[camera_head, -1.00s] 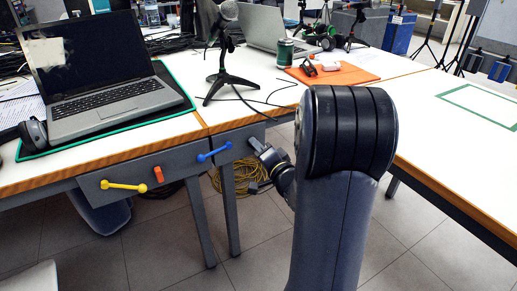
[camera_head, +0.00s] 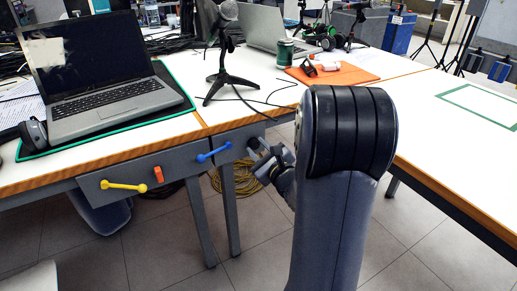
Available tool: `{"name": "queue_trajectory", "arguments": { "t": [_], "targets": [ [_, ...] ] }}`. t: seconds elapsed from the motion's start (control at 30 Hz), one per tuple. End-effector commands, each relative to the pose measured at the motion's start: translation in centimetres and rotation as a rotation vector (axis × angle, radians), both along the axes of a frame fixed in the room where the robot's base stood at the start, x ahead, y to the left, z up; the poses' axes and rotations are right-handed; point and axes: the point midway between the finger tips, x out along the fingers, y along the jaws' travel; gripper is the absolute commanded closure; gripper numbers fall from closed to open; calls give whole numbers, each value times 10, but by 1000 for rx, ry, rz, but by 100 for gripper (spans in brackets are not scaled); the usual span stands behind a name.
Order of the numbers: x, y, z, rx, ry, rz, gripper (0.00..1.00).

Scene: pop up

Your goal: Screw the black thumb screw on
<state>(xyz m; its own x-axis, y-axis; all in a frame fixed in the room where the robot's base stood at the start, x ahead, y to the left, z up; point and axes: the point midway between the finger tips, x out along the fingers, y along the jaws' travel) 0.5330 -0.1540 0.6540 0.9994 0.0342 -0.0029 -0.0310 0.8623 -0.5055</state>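A grey panel (camera_head: 183,163) hangs under the front edge of the white table. It carries a yellow handle (camera_head: 123,186), an orange knob (camera_head: 158,174) and a blue handle (camera_head: 214,152). My gripper (camera_head: 259,153) is at the right end of this panel, just right of the blue handle. It is small and dark in the view, and I cannot tell whether its fingers are open or shut. I cannot make out the black thumb screw; the gripper covers that end of the panel.
A laptop (camera_head: 107,100) on a green-edged mat, a microphone on a stand (camera_head: 222,75), a green can (camera_head: 285,52) and an orange mat (camera_head: 345,74) are on the tables. Table legs (camera_head: 229,210) and coiled yellow cable (camera_head: 240,178) are below. Another white table is at right.

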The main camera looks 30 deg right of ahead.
Motion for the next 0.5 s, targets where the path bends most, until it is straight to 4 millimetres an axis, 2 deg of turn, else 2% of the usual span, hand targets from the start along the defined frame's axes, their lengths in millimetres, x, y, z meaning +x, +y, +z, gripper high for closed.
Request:
{"name": "queue_trajectory", "arguments": {
  "t": [0.13,0.5],
  "targets": [
    [0,0,0,-2,-1,1,59],
    [0,0,3,-3,-1,1,59]
  ]
}}
